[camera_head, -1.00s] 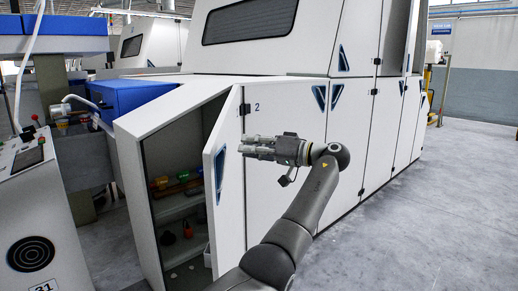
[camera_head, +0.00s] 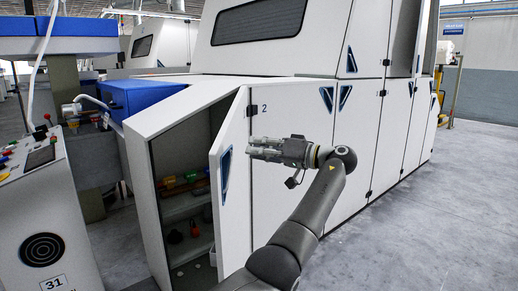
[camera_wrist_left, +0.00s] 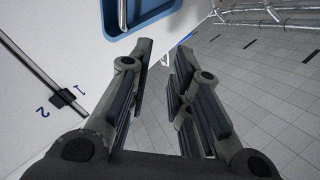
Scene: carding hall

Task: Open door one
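Door one (camera_head: 234,180) is a white cabinet door that stands partly open, swung outward, with a blue recessed handle (camera_head: 226,174) on its outer face. The handle also shows at the top of the left wrist view (camera_wrist_left: 150,10), beside the printed number 1. My left gripper (camera_head: 251,149) is in front of the hinge side of door one and the left edge of door two (camera_head: 285,195). In the left wrist view its fingers (camera_wrist_left: 163,55) are spread apart with nothing between them, below the handle and apart from it. My right gripper is not in view.
Behind door one the cabinet interior (camera_head: 180,150) shows shelves with several small coloured items. A control panel (camera_head: 35,200) marked 31 stands at the left. A blue box (camera_head: 135,95) is behind the cabinet. The grey floor (camera_head: 430,230) at the right is clear.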

